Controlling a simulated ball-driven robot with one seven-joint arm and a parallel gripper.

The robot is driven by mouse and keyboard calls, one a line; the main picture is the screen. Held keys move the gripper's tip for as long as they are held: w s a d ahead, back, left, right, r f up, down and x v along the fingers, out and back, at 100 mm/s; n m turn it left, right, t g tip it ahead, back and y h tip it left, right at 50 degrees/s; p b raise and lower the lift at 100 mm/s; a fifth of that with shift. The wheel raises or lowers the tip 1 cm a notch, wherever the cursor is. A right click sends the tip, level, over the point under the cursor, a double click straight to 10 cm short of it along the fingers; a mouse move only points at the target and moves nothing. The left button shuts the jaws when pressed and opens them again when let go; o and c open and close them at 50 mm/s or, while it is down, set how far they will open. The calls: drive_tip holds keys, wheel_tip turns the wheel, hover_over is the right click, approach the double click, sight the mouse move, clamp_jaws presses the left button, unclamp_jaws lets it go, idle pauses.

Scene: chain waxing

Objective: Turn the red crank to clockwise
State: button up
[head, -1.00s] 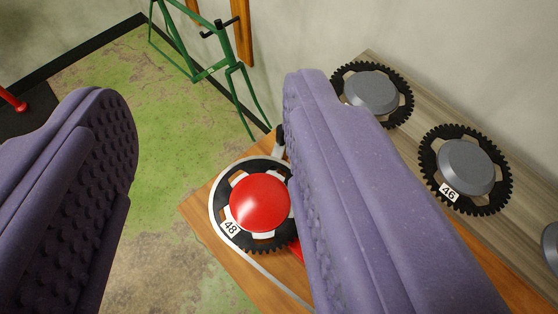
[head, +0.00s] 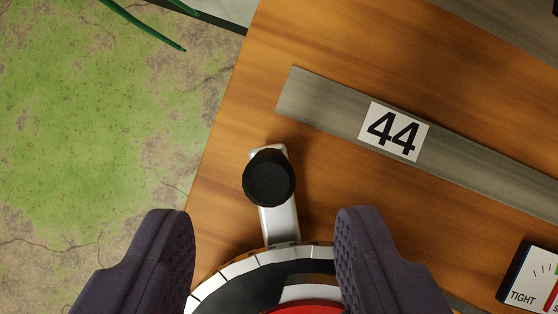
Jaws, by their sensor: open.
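The crank is at the bottom middle of the head view. Its silver arm (head: 279,222) points away from me and ends in an upright black knob (head: 269,178). The red hub (head: 305,308) shows only as a sliver at the bottom edge, inside a black chainring (head: 235,286) with a pale chain around its rim. My gripper (head: 268,220) is open, with one purple finger on each side of the crank arm. The knob lies just beyond the fingertips, between their lines. I see no finger touching it.
A grey strip (head: 330,108) with a white 44 label (head: 394,131) lies on the wooden bench (head: 330,200) at upper right. A gauge marked TIGHT (head: 530,280) is at the lower right edge. Green floor lies left of the bench. Green stand legs (head: 145,25) show at upper left.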

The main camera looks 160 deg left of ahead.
sight(269, 193)
drive_tip(key=b+x, duration=0.2)
drive_tip(key=x, duration=0.6)
drive_tip(key=shift+s+f, duration=0.1)
drive_tip(key=shift+f, duration=0.05)
clamp_jaws()
